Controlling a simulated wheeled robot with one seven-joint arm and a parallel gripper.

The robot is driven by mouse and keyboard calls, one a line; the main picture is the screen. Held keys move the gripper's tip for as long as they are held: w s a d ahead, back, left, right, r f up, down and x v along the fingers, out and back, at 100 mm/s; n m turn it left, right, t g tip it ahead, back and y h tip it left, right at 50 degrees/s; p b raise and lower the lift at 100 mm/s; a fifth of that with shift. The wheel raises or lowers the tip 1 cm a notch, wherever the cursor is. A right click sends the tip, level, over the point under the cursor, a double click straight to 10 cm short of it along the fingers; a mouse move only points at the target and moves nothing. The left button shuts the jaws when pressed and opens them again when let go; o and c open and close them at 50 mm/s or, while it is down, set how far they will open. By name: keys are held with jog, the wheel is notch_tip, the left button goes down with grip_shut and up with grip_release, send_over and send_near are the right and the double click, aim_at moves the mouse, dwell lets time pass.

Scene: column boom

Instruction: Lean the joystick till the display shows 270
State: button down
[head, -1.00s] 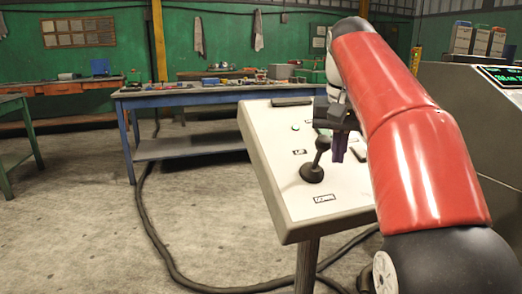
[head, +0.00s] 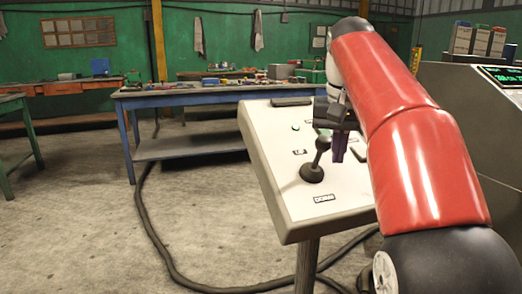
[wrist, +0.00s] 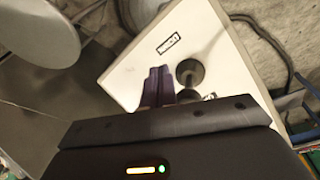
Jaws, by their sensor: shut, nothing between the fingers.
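The joystick (head: 316,160) is a dark stick with a ball knob and round base, standing on the white tilted control panel (head: 285,200). It leans slightly to the right in the head view. In the wrist view the gripper (wrist: 158,85) is over the panel. The display (head: 503,76) with green characters is at the right edge, cut off and too small to read.
A label (head: 324,198) and a green button (head: 295,127) are on the panel. A blue workbench (head: 185,97) with clutter stands behind. A dark cable (head: 160,245) runs across the floor. The grey cabinet (head: 450,95) stands to the right.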

aim_at(329, 143)
jog(key=shift+w+a+p, duration=0.25)
jog(key=shift+w+a, duration=0.05)
jog(key=shift+w, duration=0.6)
jog(key=shift+w+a+p, duration=0.25)
jog(key=shift+w+a, duration=0.05)
jog(key=shift+w, duration=0.6)
jog(key=shift+s+d+b, duration=0.25)
jog(key=shift+s+b, duration=0.05)
jog(key=shift+s, duration=0.4)
jog(key=shift+s+d+b, duration=0.2)
jog(key=shift+s+b, duration=0.15)
jog(key=shift+s, duration=0.4)
jog(key=shift+s+d+b, duration=0.25)
jog(key=shift+s+b, duration=0.05)
jog(key=shift+s, duration=0.4)
jog(key=s+f+n+t, duration=0.2)
jog(key=s+f+t, duration=0.1)
jog(key=s+f, duration=1.9)
notch_tip(329, 143, down, 3)
jog(key=shift+s+a, duration=0.15)
jog(key=shift+s, duration=0.1)
